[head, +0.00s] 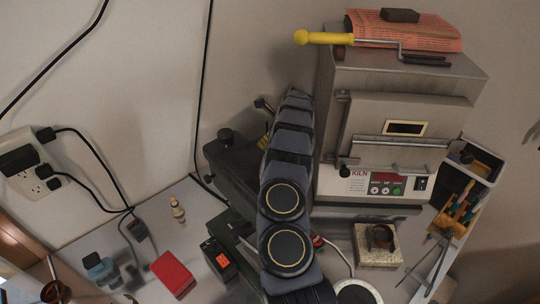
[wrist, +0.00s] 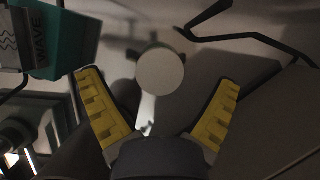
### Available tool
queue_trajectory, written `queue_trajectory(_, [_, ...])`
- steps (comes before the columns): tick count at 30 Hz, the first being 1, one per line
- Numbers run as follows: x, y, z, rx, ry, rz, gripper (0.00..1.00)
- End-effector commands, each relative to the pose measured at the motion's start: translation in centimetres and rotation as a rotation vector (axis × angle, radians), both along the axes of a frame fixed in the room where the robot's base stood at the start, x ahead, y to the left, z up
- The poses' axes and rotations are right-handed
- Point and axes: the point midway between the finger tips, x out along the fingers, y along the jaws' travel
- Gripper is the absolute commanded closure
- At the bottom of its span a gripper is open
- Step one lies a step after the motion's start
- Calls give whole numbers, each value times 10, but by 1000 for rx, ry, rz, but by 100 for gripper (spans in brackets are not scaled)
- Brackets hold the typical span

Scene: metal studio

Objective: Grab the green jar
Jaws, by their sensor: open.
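No jar that I can surely call green shows in either view. In the wrist view my gripper (wrist: 159,80) is open, its two yellow-padded fingers spread wide. A pale grey round top (wrist: 160,72) shows between the fingertips, seen end-on, with a light narrow shape below it. I cannot tell whether it is the jar, and its sides are hidden. It looks apart from both fingers. In the head view my arm covers the middle of the bench, and I cannot make out the gripper's fingers clearly.
A kiln (head: 385,130) stands at the back right, with a yellow-handled tool (head: 318,38) on top. A red box (head: 172,272) and a small figure (head: 177,209) are on the left. A teal box (wrist: 70,45) is close to the left finger. Dark rods (wrist: 240,37) lie at upper right.

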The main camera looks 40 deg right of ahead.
Motion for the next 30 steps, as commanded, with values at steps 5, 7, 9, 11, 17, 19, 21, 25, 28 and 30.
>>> queue_trajectory(5, [9,-1,-24,-2,2,-1,9])
queue_trajectory(7, [11,0,-30,0,3,0,9])
queue_trajectory(9, [13,0,-35,1,3,-1,9])
queue_trajectory(11, [14,0,-35,1,2,-1,9])
queue_trajectory(17, [14,0,-34,1,1,-1,25])
queue_trajectory(19, [14,0,-34,1,1,-1,54])
queue_trajectory(21, [14,0,-34,1,1,0,78])
queue_trajectory(25, [14,0,-34,0,0,0,78])
queue_trajectory(28, [14,0,-34,0,0,0,79])
queue_trajectory(30, [14,0,-33,0,0,0,79])
